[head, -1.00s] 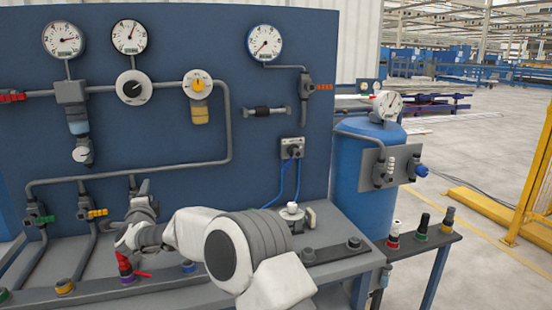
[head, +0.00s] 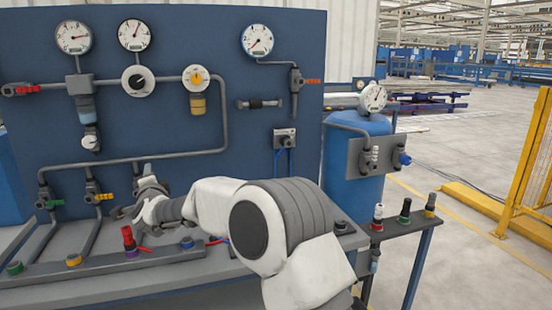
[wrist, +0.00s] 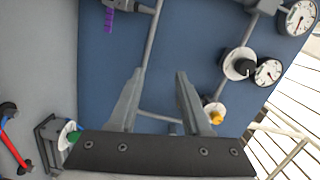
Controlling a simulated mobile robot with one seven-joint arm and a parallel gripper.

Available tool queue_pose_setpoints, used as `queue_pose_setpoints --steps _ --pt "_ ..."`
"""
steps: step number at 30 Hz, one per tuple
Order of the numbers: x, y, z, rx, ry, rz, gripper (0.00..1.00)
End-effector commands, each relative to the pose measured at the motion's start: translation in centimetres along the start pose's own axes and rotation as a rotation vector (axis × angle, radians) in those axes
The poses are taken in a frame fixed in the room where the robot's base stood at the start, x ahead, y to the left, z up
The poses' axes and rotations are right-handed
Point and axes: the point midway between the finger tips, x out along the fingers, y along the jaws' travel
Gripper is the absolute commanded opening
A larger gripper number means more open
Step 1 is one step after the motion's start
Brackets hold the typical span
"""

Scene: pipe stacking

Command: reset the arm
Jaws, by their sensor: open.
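My arm reaches from the lower right over the bench toward the panel in the head view. My gripper (head: 147,184) is above and behind the red connector (head: 128,238), apart from it, in front of the lower panel pipe. In the wrist view my gripper (wrist: 158,76) has its two fingers spread, with nothing between them. The blue panel (wrist: 160,40) and its pipes show behind the fingers. The red connector stands upright in the rail on the bench.
The bench (head: 60,291) carries a rail with green, yellow and blue rings. The blue panel (head: 220,60) holds gauges, valves and pipes close to my gripper. A blue tank (head: 352,175) stands to the right, beside a small side table with several connectors (head: 404,210). Open floor lies further right.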

Motion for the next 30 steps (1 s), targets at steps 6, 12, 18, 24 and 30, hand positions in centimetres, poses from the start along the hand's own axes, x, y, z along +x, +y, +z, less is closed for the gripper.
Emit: queue_pose_setpoints --steps 6,12,18,24,30 --pt "-4.6 -2.3 -4.2 -0.247 -0.105 0.055 0.49" --pt "-10.6 -1.9 -8.8 -0.478 -0.185 0.157 0.49" --pt "-18.1 0.4 -13.7 -0.682 -0.248 0.296 0.49" --pt "-27.1 4.1 -18.2 -0.843 -0.309 0.466 0.49" --pt "-37.1 8.9 -21.5 -0.95 -0.38 0.653 0.49"
